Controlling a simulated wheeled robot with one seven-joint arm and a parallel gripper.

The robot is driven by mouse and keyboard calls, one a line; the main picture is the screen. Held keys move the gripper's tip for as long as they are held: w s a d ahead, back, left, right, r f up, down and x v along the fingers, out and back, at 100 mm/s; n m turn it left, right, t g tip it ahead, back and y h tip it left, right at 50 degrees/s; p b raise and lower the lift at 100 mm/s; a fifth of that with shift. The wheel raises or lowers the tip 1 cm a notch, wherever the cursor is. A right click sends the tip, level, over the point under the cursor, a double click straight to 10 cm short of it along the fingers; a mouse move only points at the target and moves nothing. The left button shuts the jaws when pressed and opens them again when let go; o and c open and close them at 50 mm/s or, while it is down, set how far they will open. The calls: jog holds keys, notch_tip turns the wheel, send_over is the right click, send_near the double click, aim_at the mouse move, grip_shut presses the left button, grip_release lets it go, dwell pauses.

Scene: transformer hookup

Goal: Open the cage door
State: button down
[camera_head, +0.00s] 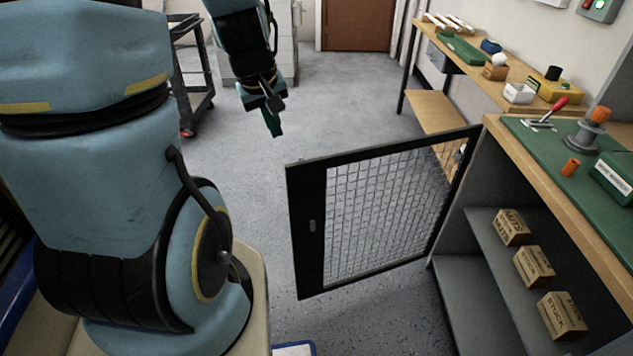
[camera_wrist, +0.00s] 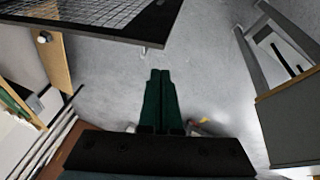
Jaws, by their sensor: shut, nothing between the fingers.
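The cage door (camera_head: 308,225) is a black-framed panel with wire mesh. It stands swung out from the shelf unit on the right, its hinge side at that unit and its free edge toward the middle of the floor. A small latch plate shows on its black free-edge strip. Its frame also shows at the top left of the wrist view (camera_wrist: 110,30). My gripper (camera_head: 275,131) is beyond the door and to its left in the head view, apart from it. Its green fingers (camera_wrist: 158,75) are together with nothing between them, over bare floor.
A shelf unit (camera_head: 458,238) holds several small stock boxes (camera_head: 533,267) below and a green-topped work surface above. A wooden bench (camera_head: 483,72) with small items stands behind it. A dark cart (camera_head: 193,75) is at the back left. The floor between is clear.

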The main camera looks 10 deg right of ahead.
jog(key=w+d+f+n+t+y, duration=0.1)
jog(key=w+d+f+n, duration=0.1)
jog(key=d+f+n, duration=0.3)
jog(key=w+d+f+n+t+y, duration=0.15)
jog(key=d+n, duration=0.25)
jog(key=d, duration=0.4)
jog(key=s+d+f+n+y, duration=0.1)
jog(key=s+f+n+y, duration=0.1)
jog(key=s+f+n, duration=0.25)
jog(key=n+g+y+p, duration=0.2)
jog(key=n+y+p, duration=0.1)
send_near(302, 204)
jog(key=shift+t, duration=0.25)
jog(key=f, duration=0.1)
jog(key=a+f, duration=0.2)
jog(key=shift+w+f, duration=0.25)
jog(key=shift+w, duration=0.05)
jog(key=shift+w+a+f, duration=0.15)
jog(key=shift+w, duration=0.25)
